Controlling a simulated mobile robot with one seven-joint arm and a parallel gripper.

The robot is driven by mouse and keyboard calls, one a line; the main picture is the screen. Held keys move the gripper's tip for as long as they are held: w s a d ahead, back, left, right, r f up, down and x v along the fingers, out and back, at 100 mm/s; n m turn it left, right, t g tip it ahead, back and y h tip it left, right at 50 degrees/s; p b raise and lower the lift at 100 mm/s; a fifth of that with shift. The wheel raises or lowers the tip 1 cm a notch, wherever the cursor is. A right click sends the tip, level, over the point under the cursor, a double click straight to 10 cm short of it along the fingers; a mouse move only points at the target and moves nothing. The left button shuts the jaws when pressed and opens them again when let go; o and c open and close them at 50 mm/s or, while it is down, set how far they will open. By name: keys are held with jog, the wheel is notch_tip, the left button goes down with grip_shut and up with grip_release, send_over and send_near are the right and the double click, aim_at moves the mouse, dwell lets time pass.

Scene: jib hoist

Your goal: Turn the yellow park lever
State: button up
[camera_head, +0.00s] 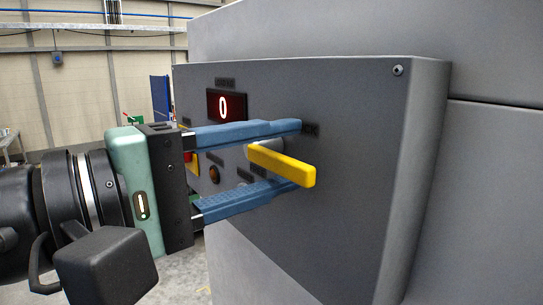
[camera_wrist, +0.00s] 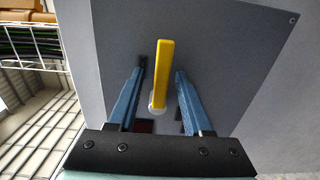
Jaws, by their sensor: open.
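The yellow park lever (camera_head: 283,164) sits on a grey hub on the front of the control panel. In the head view it points right and slightly down. In the wrist view the lever (camera_wrist: 162,75) shows between the two blue fingers, with its pale hub (camera_wrist: 158,103) at the lower end. My gripper (camera_head: 302,155) is open, one finger above the lever and one below it in the head view. A gap shows on both sides of the lever in the wrist view. I cannot tell if either finger touches the panel.
A red and yellow control (camera_head: 191,163) is mostly hidden. A wire rack (camera_wrist: 32,42) shows at the left in the wrist view.

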jog(key=p+v, duration=0.2)
jog(key=v, duration=1.1)
